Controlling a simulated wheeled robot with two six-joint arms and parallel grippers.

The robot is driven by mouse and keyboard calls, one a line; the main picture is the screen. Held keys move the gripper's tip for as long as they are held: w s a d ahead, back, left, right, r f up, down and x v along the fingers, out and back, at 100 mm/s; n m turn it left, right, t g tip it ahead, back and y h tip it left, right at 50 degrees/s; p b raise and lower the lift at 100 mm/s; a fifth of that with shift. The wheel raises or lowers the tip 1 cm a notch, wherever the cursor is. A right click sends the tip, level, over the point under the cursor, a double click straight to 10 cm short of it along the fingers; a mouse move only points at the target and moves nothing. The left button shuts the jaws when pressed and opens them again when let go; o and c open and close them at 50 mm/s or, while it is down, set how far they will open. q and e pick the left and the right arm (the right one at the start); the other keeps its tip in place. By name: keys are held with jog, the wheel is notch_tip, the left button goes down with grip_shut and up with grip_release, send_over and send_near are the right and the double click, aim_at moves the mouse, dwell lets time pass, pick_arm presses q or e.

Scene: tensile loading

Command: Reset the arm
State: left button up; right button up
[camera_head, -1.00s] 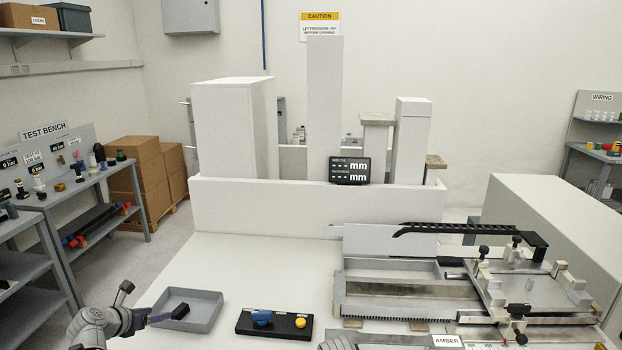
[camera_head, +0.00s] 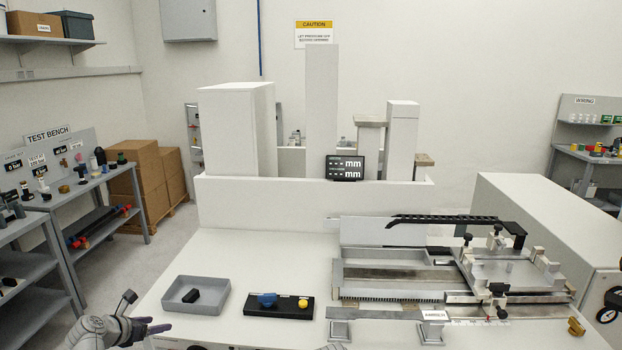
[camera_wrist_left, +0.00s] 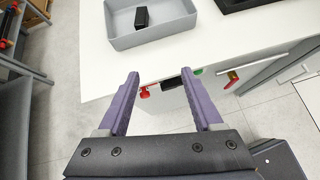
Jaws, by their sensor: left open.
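My left gripper (camera_head: 158,330) is at the lower left of the head view, in front of the grey tray (camera_head: 170,304). In the left wrist view its two purple fingers (camera_wrist_left: 160,85) are spread apart with nothing between them. A small black block (camera_head: 191,296) lies in the tray, apart from the fingers; it also shows in the left wrist view (camera_wrist_left: 141,18). My right gripper cannot be made out in either view.
A black base (camera_head: 278,312) with a blue part (camera_head: 267,299) and a yellow knob (camera_head: 303,303) lies right of the tray. A metal fixture (camera_head: 400,275) fills the right side of the white bench (camera_head: 250,250). Bare bench lies behind the tray.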

pick_arm(q)
jog(key=s+d+f+m+g, duration=0.2)
jog(key=d+m, duration=0.4)
jog(key=d, duration=0.2)
jog(key=s+d+f+m+g+h, duration=0.1)
jog(key=s+d+f+m+g, duration=0.1)
jog(key=d+m, duration=0.45)
jog(key=s+d+f+m+g, duration=0.2)
jog(key=d+m, duration=0.3)
jog(key=d, duration=0.5)
jog(key=s+d+f+m+g+y, duration=0.1)
jog(key=s+d+m+g+y, duration=0.1)
jog(key=s+d+m, duration=0.4)
jog(key=s+d+f+m+g+y, duration=0.1)
jog(key=s+d+m+g+y, duration=0.1)
jog(key=s+d+m, duration=0.3)
jog(key=shift+s+d+m+y, duration=0.35)
jog(key=shift+s+m, duration=1.7)
jog(key=shift+m, duration=1.8)
